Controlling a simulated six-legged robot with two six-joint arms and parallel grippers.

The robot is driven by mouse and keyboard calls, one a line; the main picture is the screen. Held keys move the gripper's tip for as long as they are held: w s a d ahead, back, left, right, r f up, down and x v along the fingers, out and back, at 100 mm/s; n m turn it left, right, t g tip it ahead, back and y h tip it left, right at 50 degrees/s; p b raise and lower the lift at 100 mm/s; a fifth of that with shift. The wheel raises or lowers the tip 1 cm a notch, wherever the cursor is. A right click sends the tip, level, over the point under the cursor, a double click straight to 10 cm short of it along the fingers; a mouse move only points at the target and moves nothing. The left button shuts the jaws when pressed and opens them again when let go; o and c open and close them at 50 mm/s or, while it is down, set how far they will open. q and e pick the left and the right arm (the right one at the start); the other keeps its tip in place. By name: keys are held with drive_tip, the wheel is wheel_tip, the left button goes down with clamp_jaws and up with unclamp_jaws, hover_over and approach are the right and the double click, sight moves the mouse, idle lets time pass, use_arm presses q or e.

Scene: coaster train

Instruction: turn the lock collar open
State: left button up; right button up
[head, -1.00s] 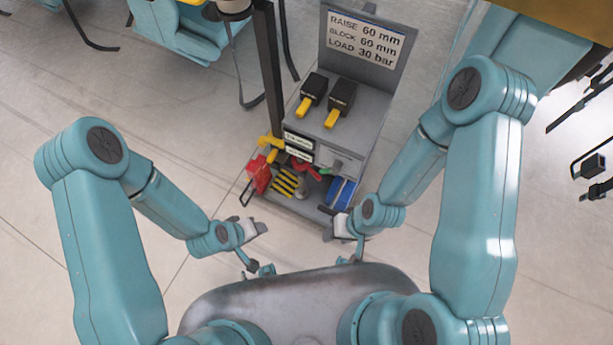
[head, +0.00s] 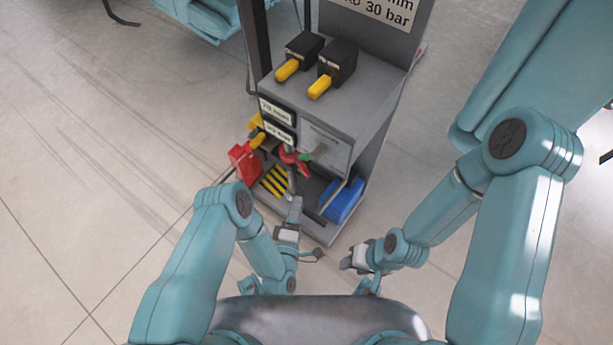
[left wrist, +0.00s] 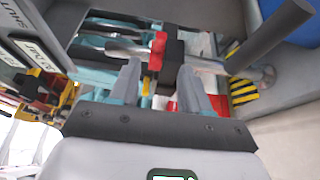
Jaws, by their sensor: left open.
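The grey cart (head: 330,110) carries two black blocks with yellow handles (head: 337,62) on top. A red box (head: 244,162) is at its left, a blue box (head: 343,200) at its lower right, and yellow-black stripes (head: 274,181) lie between.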

sight(304, 173)
use_arm(q)
drive_tip(key=w+b, duration=0.1)
drive_tip(key=w, duration=0.3)
drive_tip(key=w+d+b, duration=0.1)
drive_tip(key=w+b, duration=0.1)
drive_tip(key=w, duration=0.2)
drive_tip(key=w+d+b, duration=0.1)
drive_tip(key=w+b, duration=0.1)
drive_tip(key=w, duration=0.3)
drive_tip(key=shift+d, duration=0.15)
drive_tip(key=shift+s, duration=0.1)
use_arm(e)
wheel_tip(304, 173, down, 6)
drive_tip(key=shift+w, duration=0.2)
use_arm(q)
drive_tip(key=shift+c, duration=0.3)
use_arm(e)
drive_tip(key=shift+f, duration=0.1)
use_arm(q)
clamp_jaws()
